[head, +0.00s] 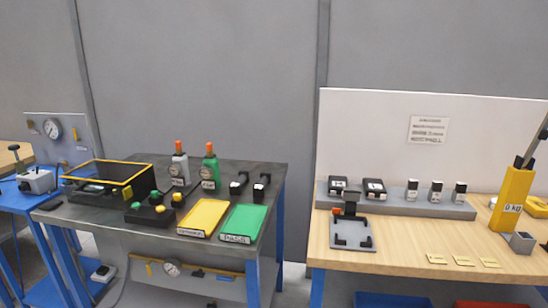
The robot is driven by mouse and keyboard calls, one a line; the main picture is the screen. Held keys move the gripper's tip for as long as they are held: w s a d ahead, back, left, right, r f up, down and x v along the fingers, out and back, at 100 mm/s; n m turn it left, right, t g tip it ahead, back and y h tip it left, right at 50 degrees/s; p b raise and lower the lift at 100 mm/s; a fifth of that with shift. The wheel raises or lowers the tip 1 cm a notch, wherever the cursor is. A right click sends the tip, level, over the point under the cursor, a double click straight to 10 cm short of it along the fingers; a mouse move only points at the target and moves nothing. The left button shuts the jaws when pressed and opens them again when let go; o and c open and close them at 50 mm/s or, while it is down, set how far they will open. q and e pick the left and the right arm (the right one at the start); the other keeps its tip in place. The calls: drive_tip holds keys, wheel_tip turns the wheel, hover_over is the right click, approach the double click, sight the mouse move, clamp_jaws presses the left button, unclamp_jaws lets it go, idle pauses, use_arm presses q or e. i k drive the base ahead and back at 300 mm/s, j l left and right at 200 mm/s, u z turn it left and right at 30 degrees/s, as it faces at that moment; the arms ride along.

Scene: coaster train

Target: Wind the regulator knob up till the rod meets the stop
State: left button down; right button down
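A pale panel (85,160) stands at the far left with a round dial gauge (52,129) on it. Small fittings sit beside the gauge, one of them yellow; they are too small to tell which is a regulator knob. A grey device (38,181) with a dark part sits on the blue bench (18,199) in front of the panel. I cannot make out a rod or a stop for certain. Neither of my grippers shows in the head view.
A dark metal bench (275,172) holds a yellow-edged black box (110,180), two bottles, and yellow (203,218) and green (243,223) trays. A wooden bench (400,230) at right bears a fixture (352,232) and a yellow post (513,198). A gap separates these benches.

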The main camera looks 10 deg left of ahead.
sight(200, 274)
drive_tip(key=u, duration=1.4)
drive_tip(key=i+l, duration=1.05)
drive_tip(key=l, duration=0.15)
